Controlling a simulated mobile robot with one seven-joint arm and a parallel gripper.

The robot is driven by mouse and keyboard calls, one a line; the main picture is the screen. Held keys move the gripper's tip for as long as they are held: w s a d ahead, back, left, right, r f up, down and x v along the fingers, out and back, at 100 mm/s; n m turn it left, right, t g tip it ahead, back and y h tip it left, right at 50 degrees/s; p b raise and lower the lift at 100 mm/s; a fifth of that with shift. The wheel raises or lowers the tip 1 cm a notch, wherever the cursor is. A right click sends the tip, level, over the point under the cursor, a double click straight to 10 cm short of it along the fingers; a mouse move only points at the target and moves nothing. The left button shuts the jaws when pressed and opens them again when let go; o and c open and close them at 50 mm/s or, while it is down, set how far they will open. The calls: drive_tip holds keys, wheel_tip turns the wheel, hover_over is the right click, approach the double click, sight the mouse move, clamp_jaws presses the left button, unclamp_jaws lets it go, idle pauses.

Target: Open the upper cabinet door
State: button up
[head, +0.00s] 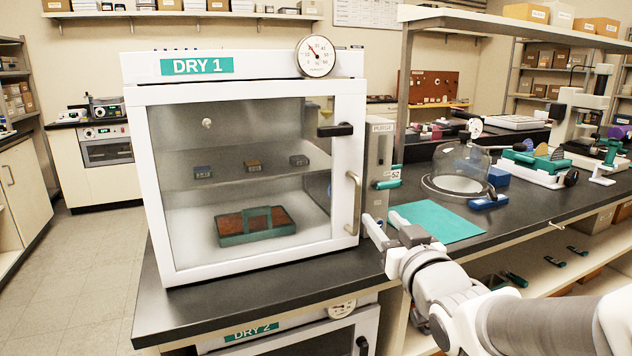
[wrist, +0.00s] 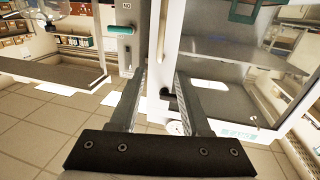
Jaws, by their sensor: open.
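The upper cabinet, labelled DRY 1 (head: 197,66), stands on the black bench in the head view. Its white-framed glass door (head: 250,88) looks shut. A pale vertical bar handle (head: 353,205) is on the door's right side, with a black latch (head: 335,130) above it. My gripper (head: 374,222) is open and empty, close to the right of the handle's lower part. In the wrist view, the handle (wrist: 161,38) appears between the lines of my two open fingers (wrist: 161,76), near their tips. I cannot tell whether either finger touches it.
A lower cabinet labelled DRY 2 (head: 252,331) sits beneath the bench top. A grey purge box (head: 379,155) stands beside the upper cabinet. A teal mat (head: 438,222) and a glass dome (head: 462,165) lie to the right. Floor (head: 95,265) is clear at the left.

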sight(359, 192)
drive_tip(key=w+p, duration=0.4)
drive_tip(key=w+a+p, duration=0.1)
drive_tip(key=w+p, duration=0.3)
drive_tip(key=w, duration=0.1)
drive_tip(key=w+p, duration=0.3)
drive_tip(key=w, duration=0.2)
drive_tip(key=shift+a+p, duration=0.35)
drive_tip(key=shift+p, duration=0.05)
drive_tip(key=shift+c, duration=0.2)
clamp_jaws()
idle(1.3)
